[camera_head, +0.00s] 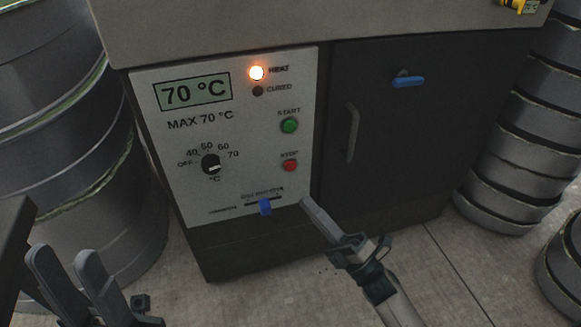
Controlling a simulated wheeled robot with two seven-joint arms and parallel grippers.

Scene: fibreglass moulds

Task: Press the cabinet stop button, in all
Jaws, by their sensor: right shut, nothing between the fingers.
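The red STOP button (289,165) is on the white control panel (240,185) of the dark cabinet, under the green START button (289,125). My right gripper (306,203) is shut and empty. Its fingertips appear below and slightly right of the STOP button, by the panel's lower right corner. The button is in full view, and the tips do not cover it. Whether the tips touch the panel, I cannot tell. My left gripper (64,256) is at the lower left, with its two fingers apart and nothing between them.
The panel has a lit HEAT lamp (256,72), a dark CURED lamp (258,91), a 70 °C display (193,93), a dial (211,164) and a blue slider (265,207). A door handle (352,133) and a blue lever (408,80) are on the right. Stacked grey drums flank the cabinet.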

